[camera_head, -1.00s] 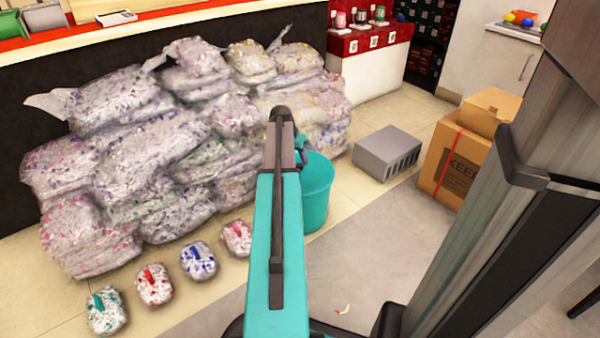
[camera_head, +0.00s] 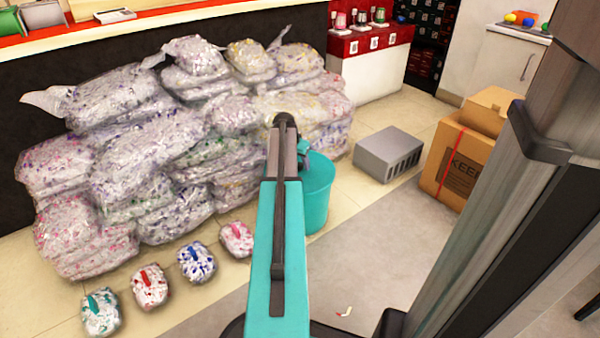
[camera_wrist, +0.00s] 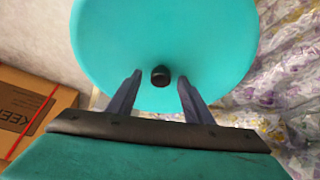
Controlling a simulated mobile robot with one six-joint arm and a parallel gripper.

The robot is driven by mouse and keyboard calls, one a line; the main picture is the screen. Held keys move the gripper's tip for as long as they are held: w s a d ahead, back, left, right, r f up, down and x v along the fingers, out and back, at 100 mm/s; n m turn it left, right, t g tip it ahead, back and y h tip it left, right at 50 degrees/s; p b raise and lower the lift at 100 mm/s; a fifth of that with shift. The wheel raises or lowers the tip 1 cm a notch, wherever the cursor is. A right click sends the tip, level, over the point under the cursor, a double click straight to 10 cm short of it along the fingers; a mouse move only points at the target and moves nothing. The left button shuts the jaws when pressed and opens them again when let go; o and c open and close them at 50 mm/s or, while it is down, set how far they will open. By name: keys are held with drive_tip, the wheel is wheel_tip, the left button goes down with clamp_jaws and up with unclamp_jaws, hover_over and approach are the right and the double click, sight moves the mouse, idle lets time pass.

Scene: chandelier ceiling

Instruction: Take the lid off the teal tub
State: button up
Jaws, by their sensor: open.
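The teal tub (camera_head: 318,194) stands on the floor in front of the pile of bags, partly hidden behind my arm in the head view. In the wrist view its round teal lid (camera_wrist: 165,40) fills the upper middle, with a small dark knob (camera_wrist: 160,76) on it. My gripper (camera_wrist: 158,78) is open, with one dark finger on each side of the knob as seen from the wrist. No contact between fingers and knob is visible. I cannot tell how far the fingertips are above the lid.
A large pile of clear bags (camera_head: 130,130) stands left of and behind the tub, with several small bags (camera_head: 150,285) in front. A grey vented box (camera_head: 388,153) and a cardboard box (camera_head: 455,165) stand to the right. The grey floor in front is clear except for a small scrap (camera_head: 345,311).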

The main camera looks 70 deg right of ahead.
sight(299, 165)
idle(0.3)
clamp_jaws()
drive_tip(key=shift+r, duration=0.2)
drive_tip(key=shift+r+p, duration=1.25)
drive_tip(key=shift+r, duration=0.3)
drive_tip(key=shift+s+a+r, duration=0.1)
drive_tip(key=shift+r, duration=0.15)
drive_tip(key=s+a+r+p, duration=0.1)
drive_tip(key=s+a+p, duration=0.4)
drive_tip(key=s+a, duration=0.5)
drive_tip(key=shift+s+a+p, duration=0.3)
drive_tip(key=shift+s, duration=0.5)
